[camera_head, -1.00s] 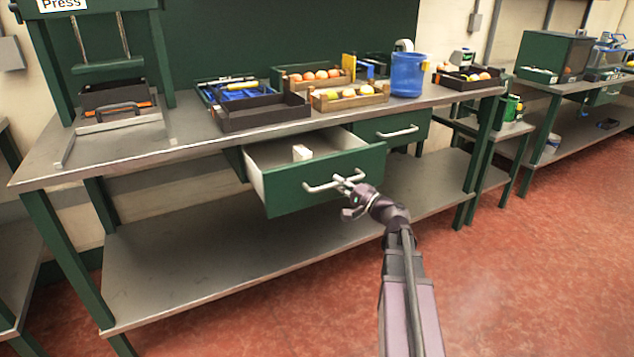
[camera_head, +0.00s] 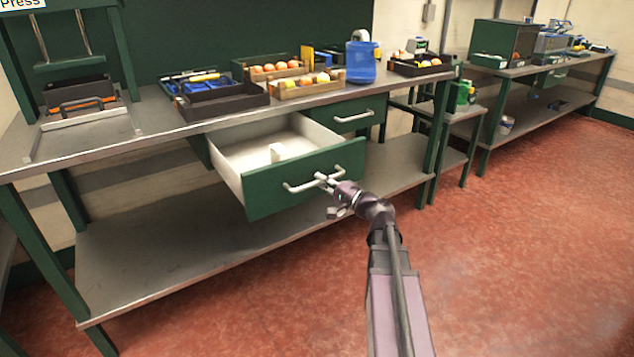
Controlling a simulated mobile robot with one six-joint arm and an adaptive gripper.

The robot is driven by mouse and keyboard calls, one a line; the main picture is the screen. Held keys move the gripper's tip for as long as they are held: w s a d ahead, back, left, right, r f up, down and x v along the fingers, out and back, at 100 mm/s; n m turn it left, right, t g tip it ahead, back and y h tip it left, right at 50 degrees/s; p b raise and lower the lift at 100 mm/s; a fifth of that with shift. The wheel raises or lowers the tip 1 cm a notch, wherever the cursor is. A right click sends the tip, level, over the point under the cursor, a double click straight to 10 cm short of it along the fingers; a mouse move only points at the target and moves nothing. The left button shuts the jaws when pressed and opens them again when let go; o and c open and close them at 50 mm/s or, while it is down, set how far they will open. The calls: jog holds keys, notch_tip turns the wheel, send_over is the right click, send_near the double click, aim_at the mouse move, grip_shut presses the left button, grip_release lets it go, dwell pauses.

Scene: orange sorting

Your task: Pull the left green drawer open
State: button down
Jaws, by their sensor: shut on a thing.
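The left green drawer (camera_head: 262,194) is pulled well out from under the workbench. Its white interior shows, with a small white block inside. My gripper (camera_head: 325,181) is shut on the right part of the drawer's silver bar handle (camera_head: 299,187), in front of the drawer face. The fingertips are small in the picture and partly merge with the handle.
The right green drawer (camera_head: 357,113) is shut. The workbench top (camera_head: 160,125) carries a black tray (camera_head: 228,104), wooden crates of fruit (camera_head: 306,90) and a blue container (camera_head: 361,64). A lower shelf (camera_head: 150,250) lies below. The red floor (camera_head: 500,240) at right is clear.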

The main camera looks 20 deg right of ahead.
jog(key=c, duration=0.6)
grip_release()
jog(key=shift+w+a, duration=0.1)
jog(key=shift+a, duration=0.2)
jog(key=shift+c, duration=0.2)
jog(key=shift+d, duration=0.15)
